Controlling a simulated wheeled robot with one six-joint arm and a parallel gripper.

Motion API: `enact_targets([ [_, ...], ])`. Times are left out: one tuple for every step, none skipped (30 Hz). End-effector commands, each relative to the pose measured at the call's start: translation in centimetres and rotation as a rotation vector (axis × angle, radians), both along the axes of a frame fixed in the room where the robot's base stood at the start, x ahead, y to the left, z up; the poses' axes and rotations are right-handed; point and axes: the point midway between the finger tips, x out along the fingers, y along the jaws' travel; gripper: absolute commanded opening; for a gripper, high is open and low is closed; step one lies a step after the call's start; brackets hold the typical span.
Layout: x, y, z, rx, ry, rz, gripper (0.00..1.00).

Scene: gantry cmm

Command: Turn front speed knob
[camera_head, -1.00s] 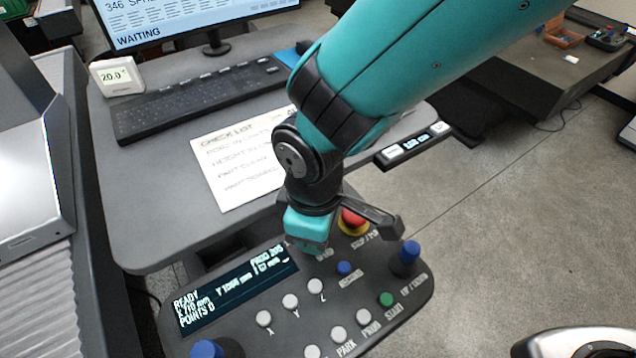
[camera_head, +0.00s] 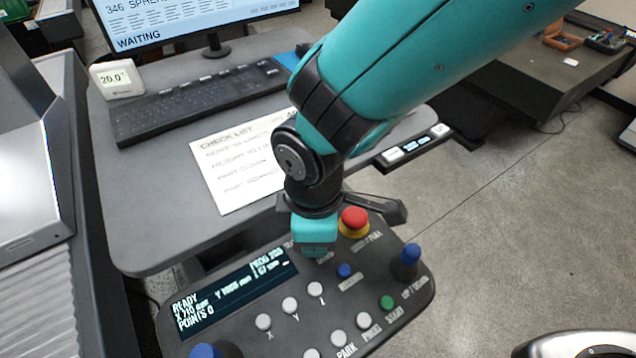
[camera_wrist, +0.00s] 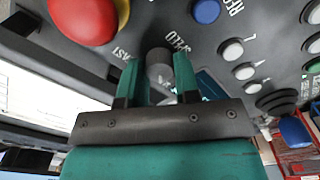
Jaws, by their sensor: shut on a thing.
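The speed knob (camera_wrist: 158,57) is a small grey knob on the dark control panel. In the wrist view it sits between the two teal fingers of my gripper (camera_wrist: 158,75), which is shut on it. The labels SPEED and FAST are printed beside it. In the head view my gripper (camera_head: 316,250) points down at the panel (camera_head: 262,338), just right of the display's upper corner. There the knob is hidden by my gripper.
A red stop button (camera_head: 354,220) stands close beside my gripper. A small blue button (camera_head: 344,270), white buttons and blue-topped joysticks (camera_head: 409,256) surround it. The display (camera_head: 238,292) reads READY. A desk with keyboard (camera_head: 200,98) and checklist (camera_head: 235,170) lies behind.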

Motion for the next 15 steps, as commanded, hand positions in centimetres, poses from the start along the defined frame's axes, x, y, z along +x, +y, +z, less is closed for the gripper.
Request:
enact_targets([
  [0.00,0.14,0.15,0.005,-0.001,0.001,0.32],
  [0.00,0.14,0.15,0.005,-0.001,0.001,0.39],
  [0.00,0.13,0.14,0.004,-0.001,0.001,0.48],
  [0.00,0.12,0.13,0.004,-0.001,0.001,0.55],
  [0.00,0.11,0.12,0.004,-0.001,0.001,0.55],
  [0.00,0.09,0.11,0.003,-0.001,0.000,0.55],
  [0.01,0.08,0.10,0.003,-0.001,0.000,0.55],
  [0.01,0.07,0.08,0.003,-0.001,0.000,0.55],
  [0.01,0.06,0.08,0.002,0.000,0.000,0.55],
  [0.01,0.06,0.07,0.002,0.000,0.000,0.55],
  [0.01,0.05,0.06,0.002,0.000,0.000,0.55],
  [0.01,0.05,0.10,0.002,-0.001,0.000,0.55],
  [0.02,0.06,0.17,0.003,-0.001,-0.001,0.55],
  [0.04,0.07,0.31,0.003,-0.002,-0.001,0.55],
  [0.05,0.10,0.60,0.004,-0.002,-0.001,0.55],
])
